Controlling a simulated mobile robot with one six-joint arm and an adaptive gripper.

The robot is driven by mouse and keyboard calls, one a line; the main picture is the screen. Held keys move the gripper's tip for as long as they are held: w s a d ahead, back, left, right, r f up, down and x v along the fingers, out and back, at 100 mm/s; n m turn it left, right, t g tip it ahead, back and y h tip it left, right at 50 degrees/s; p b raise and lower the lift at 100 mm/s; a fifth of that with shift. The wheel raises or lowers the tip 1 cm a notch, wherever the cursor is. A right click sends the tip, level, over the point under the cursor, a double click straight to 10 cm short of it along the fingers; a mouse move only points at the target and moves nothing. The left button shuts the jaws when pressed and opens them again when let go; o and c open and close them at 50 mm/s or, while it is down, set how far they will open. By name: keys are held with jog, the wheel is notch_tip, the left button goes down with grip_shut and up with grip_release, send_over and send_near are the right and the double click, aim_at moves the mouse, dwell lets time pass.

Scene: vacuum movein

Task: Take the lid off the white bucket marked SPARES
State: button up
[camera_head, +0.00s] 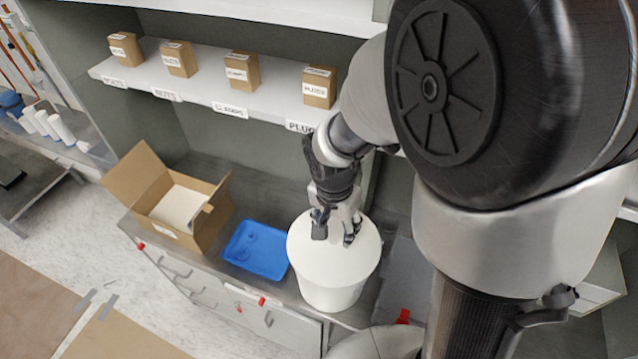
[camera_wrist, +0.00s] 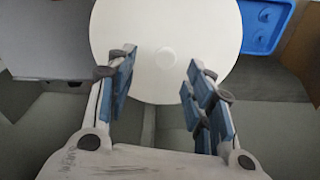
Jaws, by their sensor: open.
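The white bucket (camera_head: 331,295) stands upright on the grey counter, right of the blue tray. Its round white lid (camera_head: 353,262) is on top and covers the opening. In the wrist view the lid (camera_wrist: 165,30) fills the upper middle, with a small round knob (camera_wrist: 166,57) at its centre. No SPARES marking can be read from here. My gripper (camera_head: 336,232) is over the lid, fingers pointing down. In the wrist view my gripper (camera_wrist: 157,80) is open and empty, its fingers spread to either side below the knob. I cannot tell whether the fingertips touch the lid.
A blue tray (camera_head: 260,252) sits close left of the bucket, and an open cardboard box (camera_head: 217,214) stands left of it. A shelf (camera_head: 200,92) with several small labelled boxes runs above and behind.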

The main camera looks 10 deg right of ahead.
aim_at(334, 237)
jog(key=f, duration=0.2)
jog(key=w+f, duration=0.1)
jog(key=f, duration=0.2)
jog(key=shift+f, duration=0.1)
grip_shut()
dwell(0.5)
